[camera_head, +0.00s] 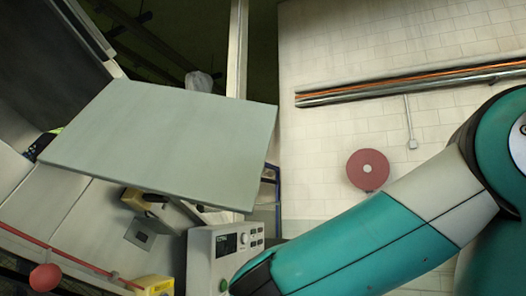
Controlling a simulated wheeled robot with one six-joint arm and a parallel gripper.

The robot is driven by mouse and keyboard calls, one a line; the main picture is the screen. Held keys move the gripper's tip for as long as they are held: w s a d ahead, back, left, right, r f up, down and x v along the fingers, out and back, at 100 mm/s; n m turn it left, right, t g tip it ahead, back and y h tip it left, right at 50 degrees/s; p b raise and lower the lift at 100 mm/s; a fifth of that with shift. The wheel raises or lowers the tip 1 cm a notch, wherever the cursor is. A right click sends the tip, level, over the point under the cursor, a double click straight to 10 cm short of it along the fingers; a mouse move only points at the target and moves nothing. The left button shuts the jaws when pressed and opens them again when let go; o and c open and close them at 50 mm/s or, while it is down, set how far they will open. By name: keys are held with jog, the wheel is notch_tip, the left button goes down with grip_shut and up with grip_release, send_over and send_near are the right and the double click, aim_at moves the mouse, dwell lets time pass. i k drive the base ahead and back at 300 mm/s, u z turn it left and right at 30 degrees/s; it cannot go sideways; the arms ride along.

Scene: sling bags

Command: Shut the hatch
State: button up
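A large flat grey-green panel (165,140), which looks like the hatch, stands out at a slant over a light-grey machine at the left. Its right and lower edges hang free, and a gap shows beneath it. How it is hinged cannot be made out. My teal and white arm reaches from the right edge to the bottom middle, below and to the right of the panel. My gripper is outside the picture or hidden past the bottom edge. No contact between my arm and the panel shows.
A control box (222,255) with a small display and a green button stands below the panel, close to my arm. A red rail (70,257) with a red knob (45,277) runs at lower left. A pale tiled wall (330,140) carries pipes and a red disc (367,169).

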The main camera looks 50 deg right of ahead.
aim_at(209, 150)
jog(key=z, duration=2.2)
jog(key=i, duration=3.55)
jog(key=u, duration=4.8)
jog(key=i, duration=0.95)
jog(key=z, duration=0.05)
